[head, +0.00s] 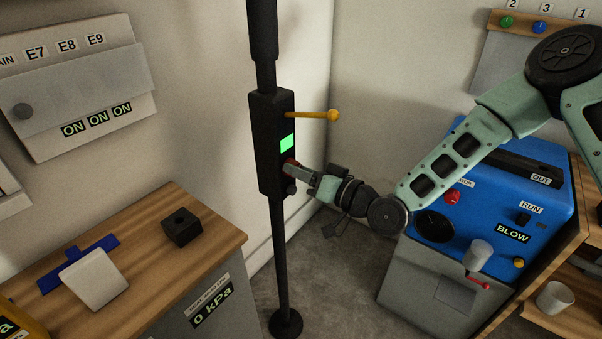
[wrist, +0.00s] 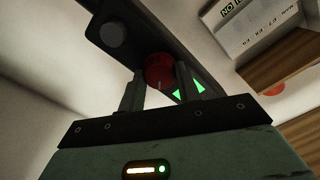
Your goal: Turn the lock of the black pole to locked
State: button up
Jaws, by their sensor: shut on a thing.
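The black pole (head: 279,250) stands upright on a round base, with a black box (head: 268,150) partway up it. The box carries a lit green panel (head: 287,143), a yellow-knobbed lever (head: 312,115) and a red knob (head: 289,165) below the panel. My gripper (head: 295,168) reaches the box from the right and is shut on the red knob. In the wrist view the red knob (wrist: 159,70) sits between the two fingers (wrist: 160,88), with green arrow-like marks (wrist: 188,91) beside it. Any lock lettering is not readable.
A blue machine (head: 500,205) stands at the right under my arm. A wooden counter (head: 150,235) with a black block (head: 182,227) is at the left. A wall panel (head: 80,85) hangs at upper left. Grey floor lies open around the pole base.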

jog(key=shift+m, duration=4.2)
jog(key=o, duration=1)
jog(key=shift+w+d, duration=0.1)
jog(key=shift+c, duration=0.2)
